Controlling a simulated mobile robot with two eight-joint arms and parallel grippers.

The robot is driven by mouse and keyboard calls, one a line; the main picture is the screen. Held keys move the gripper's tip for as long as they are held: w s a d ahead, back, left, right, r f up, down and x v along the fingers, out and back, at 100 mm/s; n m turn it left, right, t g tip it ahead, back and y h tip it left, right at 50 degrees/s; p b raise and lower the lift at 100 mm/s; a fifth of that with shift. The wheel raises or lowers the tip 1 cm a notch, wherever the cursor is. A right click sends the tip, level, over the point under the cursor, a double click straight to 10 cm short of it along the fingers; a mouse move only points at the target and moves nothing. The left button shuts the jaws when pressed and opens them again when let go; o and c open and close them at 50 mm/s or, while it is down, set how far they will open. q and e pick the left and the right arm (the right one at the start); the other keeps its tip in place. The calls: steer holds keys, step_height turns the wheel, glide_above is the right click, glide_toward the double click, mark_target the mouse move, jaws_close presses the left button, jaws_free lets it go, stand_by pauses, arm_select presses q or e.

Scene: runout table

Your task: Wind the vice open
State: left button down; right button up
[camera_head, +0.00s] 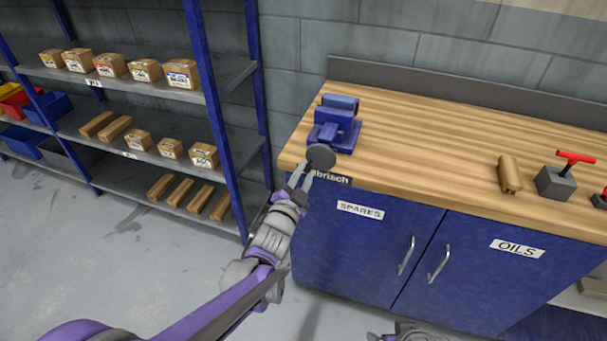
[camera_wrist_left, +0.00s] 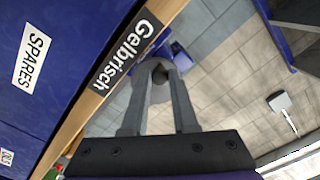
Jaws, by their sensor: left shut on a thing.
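The blue vice (camera_head: 335,125) stands on the left front corner of the wooden bench top, with a round grey handwheel (camera_head: 320,156) at its front. My left gripper (camera_head: 306,174) reaches up to the handwheel from the front left and is shut on it. In the left wrist view the two fingers (camera_wrist_left: 161,92) run up to the grey handwheel (camera_wrist_left: 161,72), with part of the blue vice (camera_wrist_left: 180,58) behind. The fingers hide part of the wheel. The gap between the vice jaws is hard to judge.
The bench (camera_head: 440,130) has blue doors below, marked SPARES and OILS. A wooden block (camera_head: 509,175) and a grey block with a red T-handle (camera_head: 557,182) stand at the right. A blue-framed shelf (camera_head: 130,75) with boxes is at the left. The middle bench top is clear.

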arm_select(q)
steer(key=shift+d+f+n, duration=0.15)
steer(key=shift+f+n, duration=0.1)
steer(key=shift+n, duration=0.65)
steer(key=shift+s+d+f+n+b, duration=0.1)
steer(key=shift+d+f+n+b, duration=0.05)
steer(key=shift+n+b, duration=0.4)
steer(key=c, duration=0.8)
jaws_free()
